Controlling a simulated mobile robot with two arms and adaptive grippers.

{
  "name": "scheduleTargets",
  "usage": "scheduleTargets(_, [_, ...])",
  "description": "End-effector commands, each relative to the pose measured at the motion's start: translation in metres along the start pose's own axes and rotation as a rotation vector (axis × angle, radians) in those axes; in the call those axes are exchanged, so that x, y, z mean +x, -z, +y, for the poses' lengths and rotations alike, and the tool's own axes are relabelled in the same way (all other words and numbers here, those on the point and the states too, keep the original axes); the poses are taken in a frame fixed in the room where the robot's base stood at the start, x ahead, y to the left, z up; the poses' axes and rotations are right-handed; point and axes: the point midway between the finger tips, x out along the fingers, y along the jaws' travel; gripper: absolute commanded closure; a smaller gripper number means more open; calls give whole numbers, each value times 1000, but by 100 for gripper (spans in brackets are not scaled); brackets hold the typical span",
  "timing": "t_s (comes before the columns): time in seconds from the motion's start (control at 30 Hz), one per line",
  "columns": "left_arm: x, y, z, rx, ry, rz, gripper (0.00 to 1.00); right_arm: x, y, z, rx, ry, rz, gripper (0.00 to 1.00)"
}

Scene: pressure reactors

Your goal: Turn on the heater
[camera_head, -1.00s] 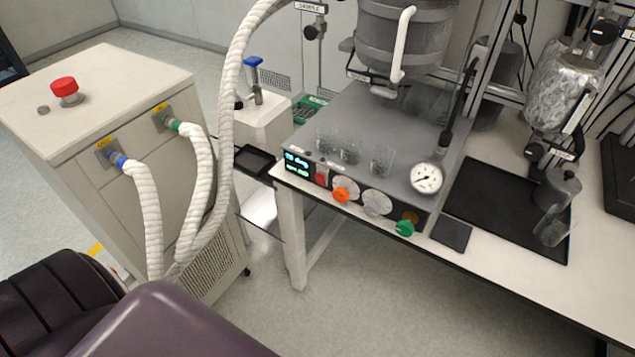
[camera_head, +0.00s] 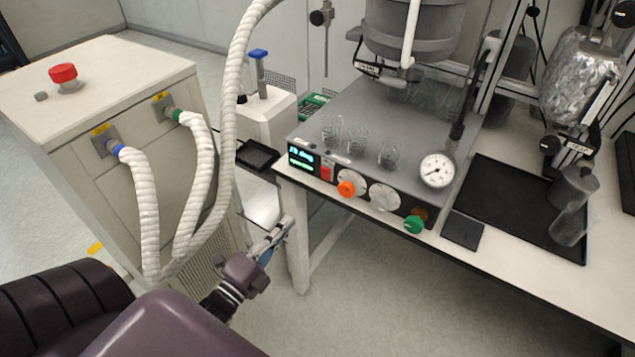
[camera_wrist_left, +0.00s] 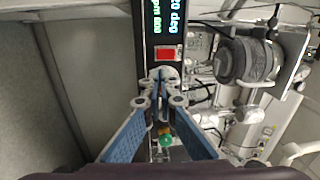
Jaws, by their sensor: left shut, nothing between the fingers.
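The heater is a grey hotplate unit (camera_head: 355,115) on the bench. Its front panel has a lit display (camera_head: 302,155), a red switch (camera_head: 327,172), an orange knob (camera_head: 346,188) and a green knob (camera_head: 414,224). The left wrist view shows the lit display (camera_wrist_left: 165,18), the red switch (camera_wrist_left: 168,53) and the green knob (camera_wrist_left: 165,140). My left gripper (camera_head: 284,224) is shut and empty, below and left of the panel, apart from it. In the left wrist view its fingertips (camera_wrist_left: 160,76) overlap the panel just below the switch, partly covering the knobs. My right gripper is out of view.
A white cabinet (camera_head: 90,175) with a red button (camera_head: 63,74) and thick white hoses (camera_head: 146,210) stands left. Glass beakers (camera_head: 358,140) and a dial gauge (camera_head: 437,170) are at the plate. A black tray (camera_head: 490,190) lies to the right. The floor before the bench is clear.

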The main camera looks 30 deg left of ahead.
Motion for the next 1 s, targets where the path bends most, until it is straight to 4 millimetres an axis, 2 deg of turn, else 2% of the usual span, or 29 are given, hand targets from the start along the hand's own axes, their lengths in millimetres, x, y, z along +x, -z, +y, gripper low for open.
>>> scheduleTargets(0.03, [1,1,-9,24,23,7,100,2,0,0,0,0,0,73])
scheduleTargets(0.13, [2,2,-20,50,48,13,100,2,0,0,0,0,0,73])
scheduleTargets(0.43, [2,2,-21,52,49,13,100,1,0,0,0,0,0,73])
scheduleTargets(0.57, [9,2,-22,51,50,13,100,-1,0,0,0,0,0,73])
scheduleTargets(0.73, [36,3,-25,51,51,14,100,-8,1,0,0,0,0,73])
scheduleTargets(1.0, [94,3,-28,50,50,13,100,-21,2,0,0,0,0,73])
